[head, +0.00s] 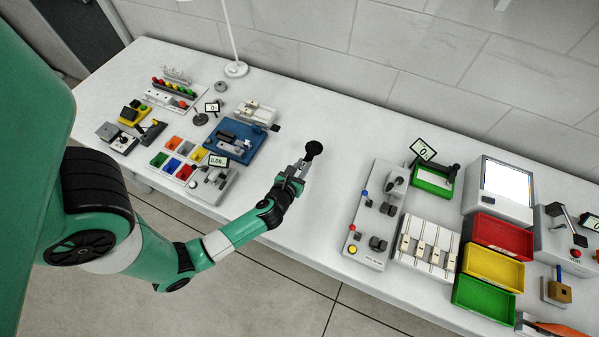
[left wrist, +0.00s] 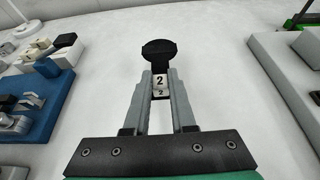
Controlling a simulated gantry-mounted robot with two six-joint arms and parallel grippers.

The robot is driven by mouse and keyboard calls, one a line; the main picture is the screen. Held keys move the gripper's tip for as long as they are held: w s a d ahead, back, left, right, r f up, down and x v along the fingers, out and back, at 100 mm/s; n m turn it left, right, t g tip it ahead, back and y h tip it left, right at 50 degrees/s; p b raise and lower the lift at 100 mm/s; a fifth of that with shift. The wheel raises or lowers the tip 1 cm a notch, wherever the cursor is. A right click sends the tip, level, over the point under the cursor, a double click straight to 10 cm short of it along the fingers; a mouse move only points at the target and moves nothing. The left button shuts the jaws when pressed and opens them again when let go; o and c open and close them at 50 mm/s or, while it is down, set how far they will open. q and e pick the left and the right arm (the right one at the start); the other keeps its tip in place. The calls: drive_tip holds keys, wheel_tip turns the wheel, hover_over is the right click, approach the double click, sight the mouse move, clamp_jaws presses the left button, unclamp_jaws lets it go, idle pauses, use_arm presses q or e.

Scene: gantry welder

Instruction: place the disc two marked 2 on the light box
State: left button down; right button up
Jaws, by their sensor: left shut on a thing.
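Disc two, a black round disc (head: 314,148) with a white tag marked 2, is at the tip of my left gripper (head: 302,167). In the left wrist view the disc (left wrist: 158,48) stands up beyond the fingertips, and its tag sits between the fingers of the left gripper (left wrist: 160,88). My left gripper is shut on it, over the bare middle of the table. The light box (head: 500,205), a pale box with a bright white screen, stands at the right back of the table, well away from the gripper. My right gripper is not in view.
Between gripper and light box stand a grey panel with buttons (head: 371,220), a green-based device (head: 432,180) and a white slotted rack (head: 425,246). Red (head: 500,236), yellow (head: 491,270) and green (head: 483,300) bins sit before the light box. A blue tray (head: 238,152) lies left.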

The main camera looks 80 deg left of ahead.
sight(299, 171)
use_arm(q)
drive_tip(key=shift+s+a+f, duration=0.3)
drive_tip(key=shift+a+f, duration=0.25)
drive_tip(key=shift+f, duration=0.25)
drive_tip(key=shift+s+a+f+b, duration=0.1)
drive_tip(key=shift+a+f+b, duration=0.05)
drive_tip(key=shift+f+b, duration=0.2)
wheel_tip(299, 171, down, 3)
drive_tip(key=shift+f+b, duration=0.1)
drive_tip(key=shift+b, duration=1.1)
drive_tip(key=c, duration=0.8)
unclamp_jaws()
drive_tip(key=shift+o, duration=0.2)
